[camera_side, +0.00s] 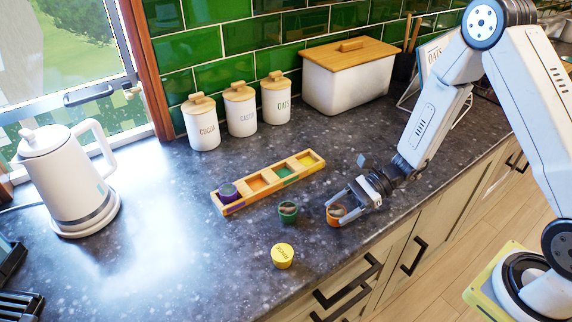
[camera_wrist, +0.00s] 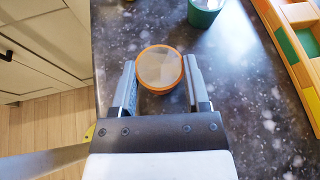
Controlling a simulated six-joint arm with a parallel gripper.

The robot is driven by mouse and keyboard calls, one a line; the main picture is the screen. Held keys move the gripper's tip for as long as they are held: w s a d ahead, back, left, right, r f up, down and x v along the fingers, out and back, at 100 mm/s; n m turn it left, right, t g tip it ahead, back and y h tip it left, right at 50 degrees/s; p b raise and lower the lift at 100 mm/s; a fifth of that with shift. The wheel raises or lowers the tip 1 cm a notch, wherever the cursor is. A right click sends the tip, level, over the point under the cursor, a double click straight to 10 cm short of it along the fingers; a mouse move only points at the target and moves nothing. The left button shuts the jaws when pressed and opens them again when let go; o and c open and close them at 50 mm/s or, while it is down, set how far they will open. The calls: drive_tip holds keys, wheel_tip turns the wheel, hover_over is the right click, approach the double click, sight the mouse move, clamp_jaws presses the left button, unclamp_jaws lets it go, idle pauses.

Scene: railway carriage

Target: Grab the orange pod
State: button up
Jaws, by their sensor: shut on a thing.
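The orange pod (camera_side: 334,214) is on the dark counter near its front edge. In the wrist view the orange pod (camera_wrist: 160,68) shows its round pale top with an orange rim. My gripper (camera_side: 350,201) is at the pod, with one finger on each side of it. In the wrist view my gripper (camera_wrist: 160,85) is shut on the orange pod. The pod's underside is hidden, so I cannot tell whether it touches the counter.
A green pod (camera_side: 288,211) stands just left of the orange one, and a yellow pod (camera_side: 282,256) is nearer the front. A wooden tray (camera_side: 237,207) with coloured compartments lies behind, with a purple pod (camera_side: 228,193) in its left one. Canisters and a kettle (camera_side: 68,181) stand farther off.

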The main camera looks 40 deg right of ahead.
sight(341, 209)
drive_tip(key=shift+r, duration=4.65)
drive_tip(key=shift+a, duration=0.1)
